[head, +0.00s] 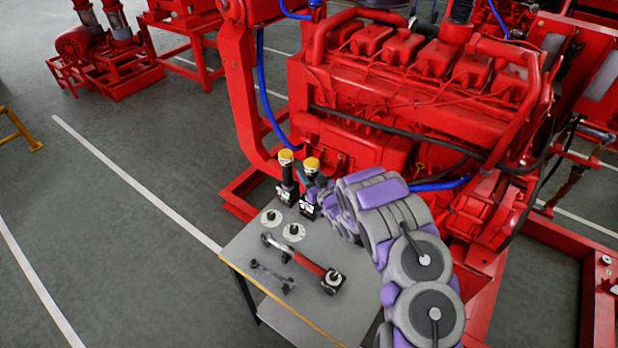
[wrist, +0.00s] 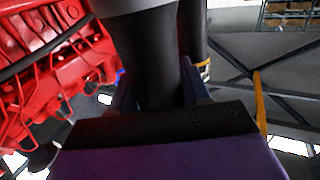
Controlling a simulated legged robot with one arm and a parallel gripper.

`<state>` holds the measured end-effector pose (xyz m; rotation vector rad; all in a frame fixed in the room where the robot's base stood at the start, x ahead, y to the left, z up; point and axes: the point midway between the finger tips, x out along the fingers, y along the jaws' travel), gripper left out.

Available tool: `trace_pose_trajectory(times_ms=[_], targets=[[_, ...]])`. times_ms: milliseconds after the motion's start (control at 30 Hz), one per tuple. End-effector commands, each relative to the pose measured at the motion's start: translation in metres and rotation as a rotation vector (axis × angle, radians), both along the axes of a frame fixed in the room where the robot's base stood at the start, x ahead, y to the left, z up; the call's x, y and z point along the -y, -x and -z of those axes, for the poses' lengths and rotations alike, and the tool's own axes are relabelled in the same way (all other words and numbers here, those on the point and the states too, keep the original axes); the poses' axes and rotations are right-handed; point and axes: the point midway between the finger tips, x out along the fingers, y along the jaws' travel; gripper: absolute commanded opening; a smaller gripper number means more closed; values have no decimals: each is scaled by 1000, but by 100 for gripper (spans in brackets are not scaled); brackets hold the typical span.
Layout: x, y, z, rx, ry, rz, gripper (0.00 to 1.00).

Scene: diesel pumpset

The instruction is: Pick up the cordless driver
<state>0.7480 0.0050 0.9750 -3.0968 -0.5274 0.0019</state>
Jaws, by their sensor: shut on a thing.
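Two upright black tools with yellow tops stand side by side at the back of the grey table (head: 240,243) in the head view. I take the right one as the cordless driver (head: 311,164); its twin (head: 288,178) is just to its left. My gripper (head: 317,187) is at the right driver's black body, from the right side. In the wrist view a thick dark shaft (wrist: 148,55) passes between the fingers of my gripper (wrist: 158,95), which is shut on it. A second dark shaft (wrist: 193,28) stands behind. I cannot tell whether the driver touches the table.
A large red engine (head: 410,75) rises close behind. Open grey floor (head: 150,240) lies to the left.

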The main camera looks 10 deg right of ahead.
Motion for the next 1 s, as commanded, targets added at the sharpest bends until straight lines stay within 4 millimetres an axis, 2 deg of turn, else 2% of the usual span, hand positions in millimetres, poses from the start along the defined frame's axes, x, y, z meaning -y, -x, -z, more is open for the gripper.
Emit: trace_pose_trajectory(times_ms=[367,700,1000], targets=[[0,0,-56,3,1,1,0],[0,-1,-122,8,1,-1,0],[1,-1,-159,4,1,1,0]])
